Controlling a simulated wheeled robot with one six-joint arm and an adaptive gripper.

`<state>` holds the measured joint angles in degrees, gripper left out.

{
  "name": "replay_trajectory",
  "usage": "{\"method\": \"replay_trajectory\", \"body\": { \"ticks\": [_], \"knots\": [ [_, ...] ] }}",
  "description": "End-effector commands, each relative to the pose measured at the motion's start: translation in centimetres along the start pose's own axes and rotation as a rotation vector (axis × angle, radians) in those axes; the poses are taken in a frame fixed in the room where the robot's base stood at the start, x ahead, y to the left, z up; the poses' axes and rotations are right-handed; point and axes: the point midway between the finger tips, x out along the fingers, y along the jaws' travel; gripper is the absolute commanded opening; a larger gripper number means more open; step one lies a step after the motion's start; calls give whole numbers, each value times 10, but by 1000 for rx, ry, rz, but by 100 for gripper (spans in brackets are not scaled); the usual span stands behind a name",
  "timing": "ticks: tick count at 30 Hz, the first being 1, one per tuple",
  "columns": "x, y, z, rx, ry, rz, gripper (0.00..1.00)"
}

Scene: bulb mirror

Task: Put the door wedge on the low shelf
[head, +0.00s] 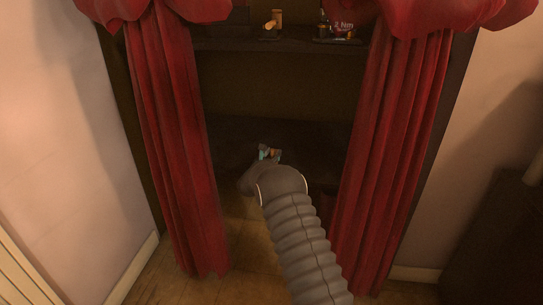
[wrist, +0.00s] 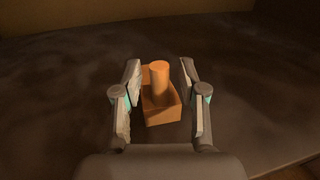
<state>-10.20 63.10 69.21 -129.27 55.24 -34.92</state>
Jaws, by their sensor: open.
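The door wedge (wrist: 162,117), an orange-brown block with an upright round peg, sits on the dark low shelf (wrist: 60,75) in the wrist view. My gripper (wrist: 160,66) is open, with one finger on each side of the wedge. There are visible gaps between the fingers and the block. In the head view my gripper (head: 270,154) is low between the curtains, over the dark low shelf (head: 225,132). Only a small orange patch of the wedge shows there; my arm hides most of it.
Red curtains hang at left (head: 170,140) and right (head: 385,150) of the opening. An upper shelf (head: 235,45) holds a small orange item (head: 271,25) and a labelled container (head: 343,29). The low shelf around the wedge looks clear.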

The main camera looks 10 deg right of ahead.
Motion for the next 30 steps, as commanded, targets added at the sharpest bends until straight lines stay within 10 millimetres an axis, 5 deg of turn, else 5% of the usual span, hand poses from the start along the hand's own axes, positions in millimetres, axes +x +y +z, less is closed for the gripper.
{"method": "replay_trajectory", "body": {
  "ticks": [8,21,30],
  "knots": [
    [-20,1,2,0,1,2,42],
    [-100,1,2,0,1,1,42],
    [-120,0,2,0,0,0,42]
  ]
}}
